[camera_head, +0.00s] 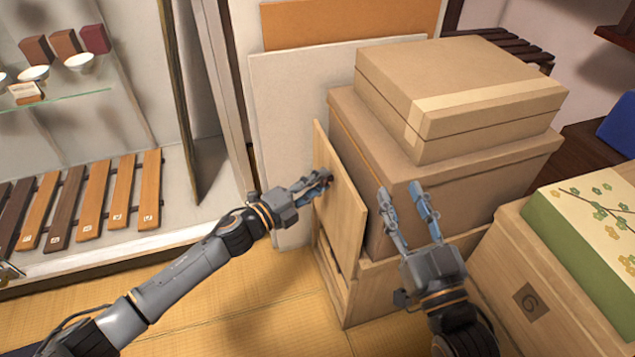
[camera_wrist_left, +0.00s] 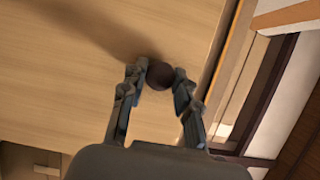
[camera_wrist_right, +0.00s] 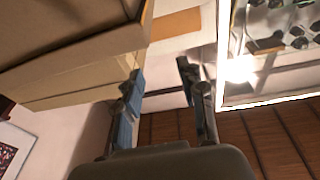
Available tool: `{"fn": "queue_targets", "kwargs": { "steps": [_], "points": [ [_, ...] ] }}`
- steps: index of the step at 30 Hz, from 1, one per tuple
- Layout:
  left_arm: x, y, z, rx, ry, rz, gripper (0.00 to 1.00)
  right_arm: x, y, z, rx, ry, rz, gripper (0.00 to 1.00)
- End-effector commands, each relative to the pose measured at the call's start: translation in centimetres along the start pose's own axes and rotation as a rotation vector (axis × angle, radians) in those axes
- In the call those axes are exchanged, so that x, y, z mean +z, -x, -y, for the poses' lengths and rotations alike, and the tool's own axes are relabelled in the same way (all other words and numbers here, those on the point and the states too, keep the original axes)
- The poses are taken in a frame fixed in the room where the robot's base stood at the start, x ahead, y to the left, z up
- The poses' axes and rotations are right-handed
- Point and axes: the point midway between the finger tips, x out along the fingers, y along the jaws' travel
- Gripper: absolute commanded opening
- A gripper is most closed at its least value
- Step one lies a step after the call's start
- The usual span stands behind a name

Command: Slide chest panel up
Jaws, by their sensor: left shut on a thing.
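The chest panel (camera_head: 343,205) is a light wooden board on the left face of a wooden chest (camera_head: 372,297). Its top edge stands well above the chest's rim, and a gap shows below it. A dark round knob (camera_wrist_left: 160,75) sits on the panel in the left wrist view. My left gripper (camera_head: 322,180) is shut on the knob, with one finger on each side of it. My right gripper (camera_head: 408,190) is open and empty, in front of the cardboard boxes above the chest. In the right wrist view its fingers (camera_wrist_right: 160,80) are apart with nothing between them.
A large cardboard box (camera_head: 375,170) rests in the chest, with a flatter box (camera_head: 465,85) on top. Another crate (camera_head: 530,285) with a green floral box (camera_head: 590,230) stands at right. A shelf case (camera_head: 60,270) is at left. Tatami floor (camera_head: 240,310) is open between.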

Motion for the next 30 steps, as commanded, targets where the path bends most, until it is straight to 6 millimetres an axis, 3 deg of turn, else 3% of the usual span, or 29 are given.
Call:
{"fn": "queue_targets", "kwargs": {
  "steps": [4,5,8,20,30],
  "points": [
    [0.2,-0.1,0.4,-0.006,-0.002,0.003,0.0,0.0,0.0,0.0,0.0,0.0,-0.001,0.4],
    [0.2,-0.1,0.4,-0.006,-0.002,0.003,0.33,-0.1,0.0,0.0,0.0,0.0,-0.001,0.4],
    [0.2,-0.1,0.4,-0.006,-0.002,0.002,0.53,-0.1,0.0,0.0,0.0,0.0,-0.001,0.4],
    [0.1,0.7,0.0,0.0,-0.001,0.002,0.54,-0.1,0.0,0.0,-0.001,0.0,-0.004,0.4],
    [0.1,7.2,-0.1,0.002,0.0,0.003,0.54,-0.1,0.0,0.0,-0.001,0.0,-0.003,0.4]
  ]
}}
